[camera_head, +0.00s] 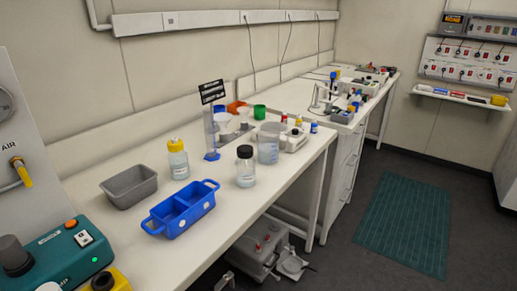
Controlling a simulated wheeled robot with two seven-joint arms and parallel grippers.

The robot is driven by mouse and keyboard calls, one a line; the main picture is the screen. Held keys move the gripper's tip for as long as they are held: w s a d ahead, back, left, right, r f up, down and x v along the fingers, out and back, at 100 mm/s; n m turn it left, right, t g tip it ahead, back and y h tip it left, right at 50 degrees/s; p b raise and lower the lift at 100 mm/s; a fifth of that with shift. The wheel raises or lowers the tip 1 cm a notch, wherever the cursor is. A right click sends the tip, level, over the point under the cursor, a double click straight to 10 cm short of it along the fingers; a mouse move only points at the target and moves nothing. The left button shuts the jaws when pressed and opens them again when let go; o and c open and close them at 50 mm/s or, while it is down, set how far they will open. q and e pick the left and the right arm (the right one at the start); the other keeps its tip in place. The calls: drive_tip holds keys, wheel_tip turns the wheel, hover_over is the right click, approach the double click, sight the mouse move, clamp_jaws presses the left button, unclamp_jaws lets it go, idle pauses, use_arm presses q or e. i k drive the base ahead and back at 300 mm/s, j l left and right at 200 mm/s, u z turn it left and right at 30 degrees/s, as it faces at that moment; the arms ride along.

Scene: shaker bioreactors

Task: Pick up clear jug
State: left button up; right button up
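The clear jug (268,146) is a translucent, wide vessel standing upright on the white bench, near its front edge. Its lower part looks faintly bluish; I cannot tell whether that is liquid. A clear bottle with a black cap (245,170) stands just to its left and nearer to me. A white device with small coloured caps (293,141) is close on its right. Neither of my grippers can be made out, and nothing is touching the jug.
A blue two-part tray (183,214), a grey tub (116,194) and a yellow-capped bottle (178,160) stand left of the jug. A measuring cylinder (210,135) is behind. A grey machine (258,250) sits below the bench. A small grey part at the bottom edge is unclear.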

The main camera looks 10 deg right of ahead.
sight(267, 139)
drive_tip(key=l+u, duration=0.15)
drive_tip(key=u, duration=0.25)
drive_tip(key=i+l+u, duration=0.1)
drive_tip(key=u, duration=0.3)
drive_tip(key=l+u, duration=0.25)
drive_tip(key=u, duration=0.15)
drive_tip(key=l+u, duration=0.15)
drive_tip(key=u, duration=0.25)
